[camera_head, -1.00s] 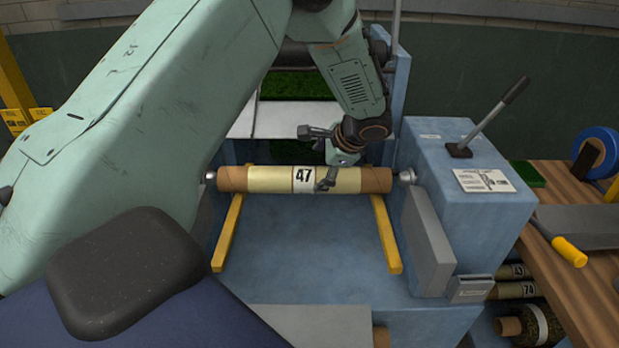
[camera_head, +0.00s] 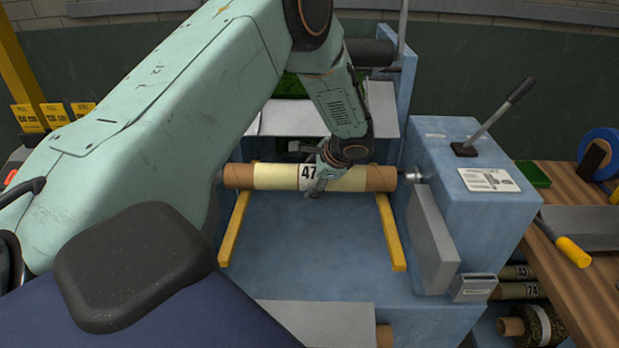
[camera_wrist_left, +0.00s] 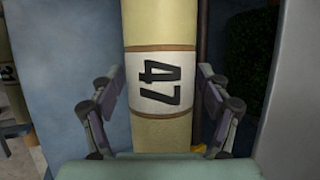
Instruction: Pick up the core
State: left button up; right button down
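The core (camera_head: 276,177) is a cardboard tube with a pale yellow wrap and a white label reading 47. It lies crosswise between the spindle ends of the blue machine (camera_head: 310,240). Small gaps show between fingers and core. The finger beyond the core is partly hidden in the head view. My right gripper is not in view.
Two yellow rails (camera_head: 391,232) slope forward below the core. A lever (camera_head: 492,118) and a grey plate (camera_head: 430,240) stand on the right. A wooden bench (camera_head: 570,190) holds a yellow-handled tool (camera_head: 573,250) and a blue ring. More rolls lie beneath it.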

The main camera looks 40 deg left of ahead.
pick_arm(q)
jog(key=shift+w, duration=0.1)
jog(key=c, duration=1.2)
jog(key=shift+c, duration=0.4)
jog(key=shift+r, duration=0.1)
